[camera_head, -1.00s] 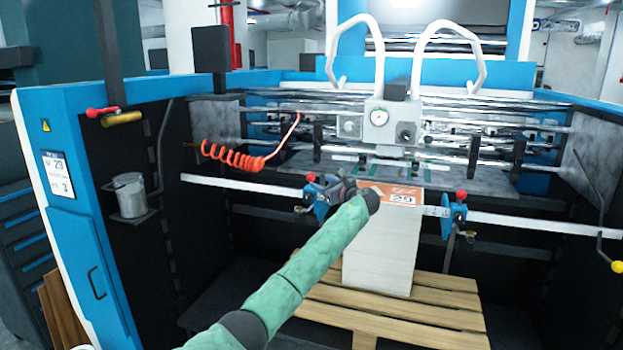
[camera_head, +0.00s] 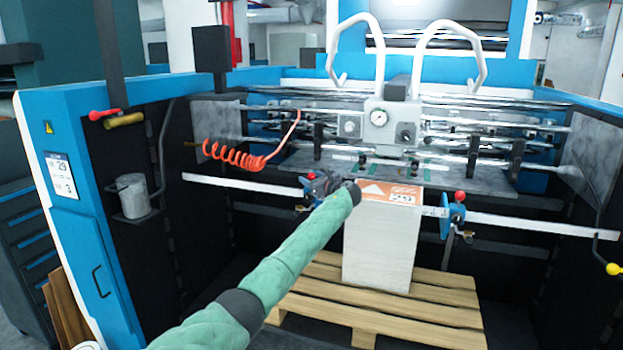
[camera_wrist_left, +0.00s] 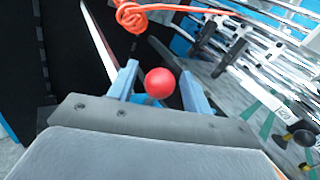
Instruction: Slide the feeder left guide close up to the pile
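The left guide (camera_head: 306,184) is a blue block on the white cross rail, left of the pile, mostly hidden behind my left gripper in the head view. Its red ball knob (camera_wrist_left: 159,83) shows in the left wrist view. My left gripper (camera_head: 324,186) is at the guide, with its two fingers on either side of the knob and narrow gaps showing. It looks open. The pile (camera_head: 378,245) is a tall stack of pale sheets with an orange-and-white top, standing right of the guide with a gap between. My right gripper is not in view.
The right guide (camera_head: 453,216), blue with a red knob, sits on the rail (camera_head: 530,225) right of the pile. A wooden pallet (camera_head: 440,318) bears the pile. A coiled orange hose (camera_head: 235,156) hangs above the rail at left. The suction head (camera_head: 380,124) is above and behind the pile.

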